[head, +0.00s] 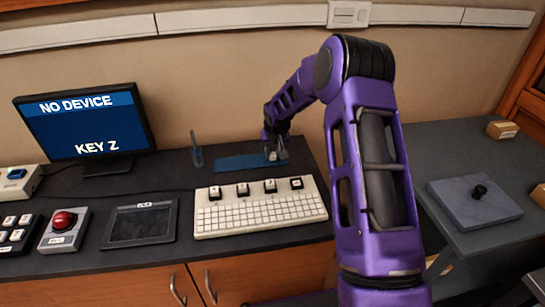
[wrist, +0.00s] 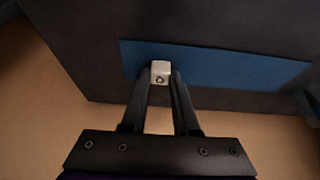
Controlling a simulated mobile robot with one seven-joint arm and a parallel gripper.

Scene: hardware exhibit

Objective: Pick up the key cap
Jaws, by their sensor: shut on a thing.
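The key cap (wrist: 160,68) is a small pale block with a dark mark on the face toward the camera. In the wrist view it sits between the two fingertips of my gripper (wrist: 160,82), which is shut on it. Below it lies a flat blue mat (wrist: 225,67); I cannot tell whether the cap touches the mat. In the head view my gripper (head: 276,154) is over the right end of the blue mat (head: 240,163), behind the keyboard, and the cap is too small there to make out clearly.
A white keyboard (head: 260,213) with several raised keys stands in front of the mat. A monitor (head: 80,122) reading "NO DEVICE" and "KEY Z" is at left. A tablet (head: 138,225) and red button box (head: 63,229) lie left of the keyboard. A thin blue upright piece (head: 196,150) stands left of the mat.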

